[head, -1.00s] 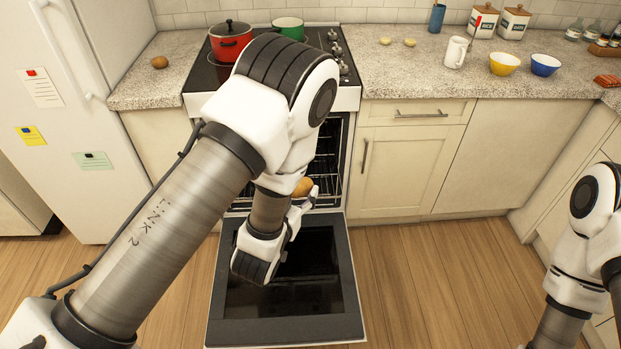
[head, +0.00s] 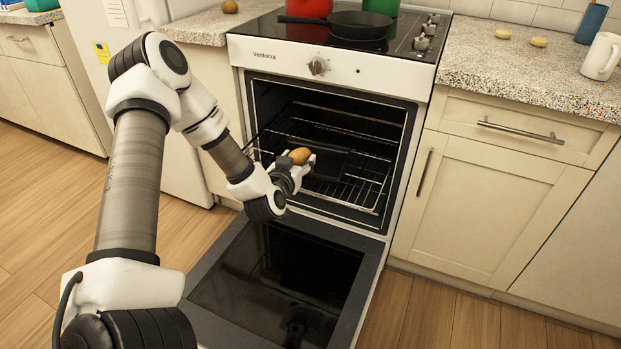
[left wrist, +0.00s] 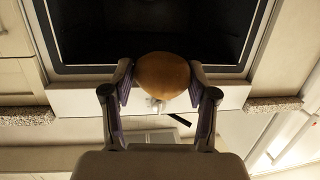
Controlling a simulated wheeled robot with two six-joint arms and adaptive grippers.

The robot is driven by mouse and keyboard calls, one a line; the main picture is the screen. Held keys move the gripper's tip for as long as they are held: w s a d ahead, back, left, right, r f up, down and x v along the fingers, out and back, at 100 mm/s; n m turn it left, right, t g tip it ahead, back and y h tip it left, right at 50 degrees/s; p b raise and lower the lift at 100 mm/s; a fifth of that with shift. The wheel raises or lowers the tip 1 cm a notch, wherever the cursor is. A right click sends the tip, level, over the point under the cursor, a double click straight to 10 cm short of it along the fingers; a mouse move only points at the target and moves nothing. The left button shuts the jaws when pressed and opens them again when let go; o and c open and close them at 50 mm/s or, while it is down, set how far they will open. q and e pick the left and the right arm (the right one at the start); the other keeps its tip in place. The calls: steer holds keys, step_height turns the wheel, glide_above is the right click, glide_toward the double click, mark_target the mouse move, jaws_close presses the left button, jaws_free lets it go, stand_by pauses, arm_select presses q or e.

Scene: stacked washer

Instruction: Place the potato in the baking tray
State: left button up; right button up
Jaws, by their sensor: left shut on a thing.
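The brown potato (head: 300,155) is held between the fingertips of my left gripper (head: 302,163), at the mouth of the open oven. The left wrist view shows the potato (left wrist: 162,75) squeezed between both fingers, with the dark oven opening beyond it. A dark, flat baking tray (head: 333,163) appears to lie on the oven rack, just behind and right of the potato. The potato is apart from the tray, in front of it. Part of the tray is hidden by the potato and gripper. My right gripper is out of view.
The oven door (head: 275,285) is folded down below the gripper. A wire rack (head: 350,190) spans the cavity. A black pan (head: 345,24), a red pot (head: 300,8) and a green pot (head: 380,6) stand on the stove. Another potato (head: 230,7) lies on the left counter.

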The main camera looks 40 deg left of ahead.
arm_select(q)
steer(key=a+f, duration=0.1)
steer(key=f+b, duration=0.1)
steer(key=shift+w+a+f, duration=0.3)
steer(key=shift+w+a, duration=0.05)
steer(key=shift+a, duration=0.05)
steer(key=w+a+f+b, duration=0.2)
steer(key=w, duration=0.2)
steer(key=w+a+f+b, duration=0.1)
steer(key=w+f, duration=0.1)
steer(key=w, duration=0.2)
steer(key=w+a+f+b, duration=0.2)
steer(key=w+f, duration=0.1)
steer(key=shift+w+a+f+b, duration=0.1)
steer(key=shift+w+a+b, duration=0.25)
steer(key=shift+w, duration=0.05)
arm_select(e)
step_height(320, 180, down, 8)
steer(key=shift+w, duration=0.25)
arm_select(q)
steer(key=shift+s, duration=0.1)
steer(key=o, duration=1.2)
